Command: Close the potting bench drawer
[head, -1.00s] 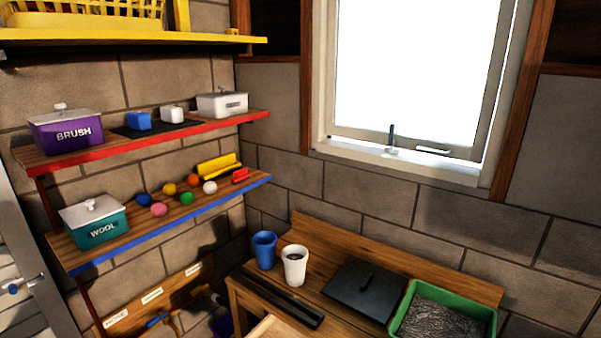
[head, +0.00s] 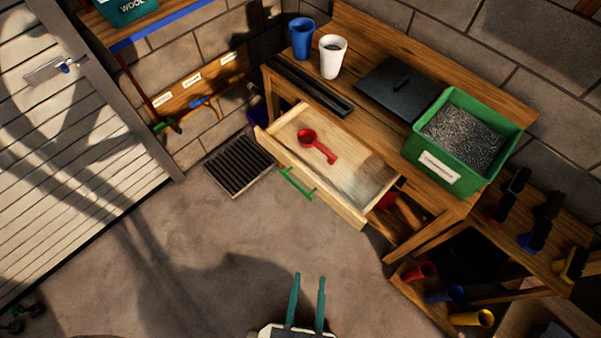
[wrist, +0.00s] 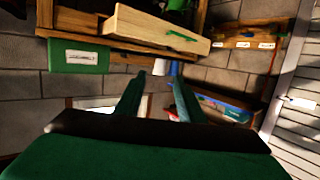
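The potting bench (head: 350,97) stands against the wall in the head view. Its wooden drawer (head: 348,205) is pulled well out, with a green bar handle (head: 297,184) on its front. A red scoop (head: 317,146) lies inside the drawer. My gripper (head: 309,277) is open and empty, below and apart from the drawer front in the picture. In the wrist view the picture looks upside down; the open drawer (wrist: 155,29) and its green handle (wrist: 180,35) show beyond my two teal fingers (wrist: 158,90).
A low shelf (head: 560,245) with tools and cups is at right. A floor grate (head: 238,165) lies left. Floor before the drawer is clear.

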